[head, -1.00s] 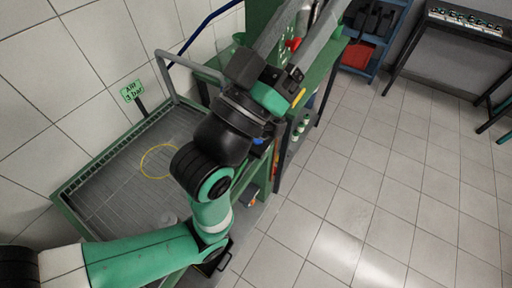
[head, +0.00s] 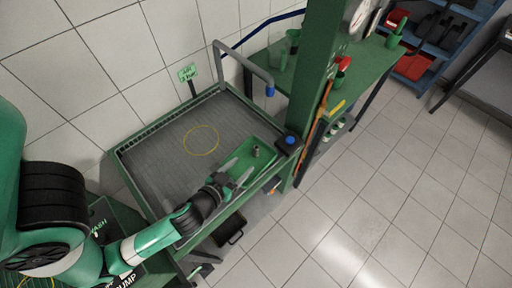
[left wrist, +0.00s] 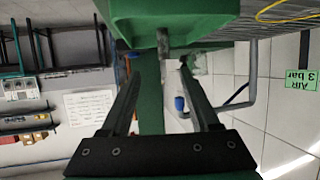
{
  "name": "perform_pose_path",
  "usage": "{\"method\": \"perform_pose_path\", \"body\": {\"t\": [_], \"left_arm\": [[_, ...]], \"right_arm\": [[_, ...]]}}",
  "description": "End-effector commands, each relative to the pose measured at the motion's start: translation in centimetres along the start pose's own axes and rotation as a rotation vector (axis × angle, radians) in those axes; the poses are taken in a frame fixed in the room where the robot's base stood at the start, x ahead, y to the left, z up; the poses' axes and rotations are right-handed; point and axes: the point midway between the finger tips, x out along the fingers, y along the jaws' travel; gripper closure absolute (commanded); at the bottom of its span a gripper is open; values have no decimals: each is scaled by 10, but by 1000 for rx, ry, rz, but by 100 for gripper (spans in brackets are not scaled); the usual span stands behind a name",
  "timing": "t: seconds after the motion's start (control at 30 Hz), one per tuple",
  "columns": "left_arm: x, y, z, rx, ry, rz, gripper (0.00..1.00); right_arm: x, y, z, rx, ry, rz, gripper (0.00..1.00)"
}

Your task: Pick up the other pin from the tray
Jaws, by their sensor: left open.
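The green tray (head: 262,168) lies at the right front corner of the grated wash bench. One small grey pin (head: 256,152) stands in it. In the left wrist view the tray (left wrist: 180,28) fills the top, and a grey upright piece, seemingly the pin (left wrist: 163,42), shows ahead between the fingertips. My left gripper (head: 240,174) is open and empty at the tray's near left side, its fingers pointing toward the pin with a gap between. Both fingers (left wrist: 161,68) show in the left wrist view. My right gripper is not in view.
A yellow ring (head: 201,141) lies on the bench grating. A grey bent pipe with a blue tip (head: 270,91) rises behind the tray. A green post (head: 316,85) stands close at the right, with a blue-topped dark block (head: 289,141) near the tray's corner.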

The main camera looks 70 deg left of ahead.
Motion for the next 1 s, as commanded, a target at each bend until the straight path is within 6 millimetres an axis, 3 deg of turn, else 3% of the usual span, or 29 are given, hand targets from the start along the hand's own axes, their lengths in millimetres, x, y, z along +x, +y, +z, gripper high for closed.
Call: {"method": "perform_pose_path", "body": {"t": [0.17, 0.4, 0.67, 1.0], "left_arm": [[8, -1, 1, 0, 0, -4, 38], [54, -2, 1, -1, 0, -3, 38], [67, -2, 0, 0, 0, -1, 38], [115, -8, -1, 1, 1, 0, 38]], "right_arm": [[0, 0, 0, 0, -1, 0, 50], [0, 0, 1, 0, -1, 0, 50], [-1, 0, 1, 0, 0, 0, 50], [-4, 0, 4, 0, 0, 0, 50]]}}
